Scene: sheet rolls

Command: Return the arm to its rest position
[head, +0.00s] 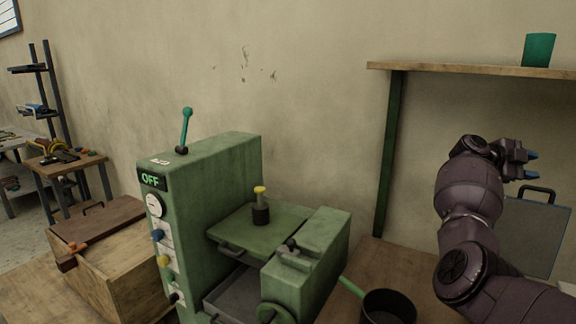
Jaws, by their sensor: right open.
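My right arm comes in from the lower right and reaches up in the head view. My right gripper (530,164) is at its upper end, with its blue-tipped fingers apart and pointing right. I see nothing between the fingers. It is in front of the wall, below the wooden shelf (470,71) and just above a grey flat panel with a dark handle (540,228). I cannot tell how far the gripper is from the panel. My left gripper is out of view.
A green machine (205,175) with an "OFF" display and a raised lever (186,128) stands in the middle. A dark pot (388,307) is right of it, near my arm. A wooden box (110,260) is at left. A green cup (538,50) stands on the shelf.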

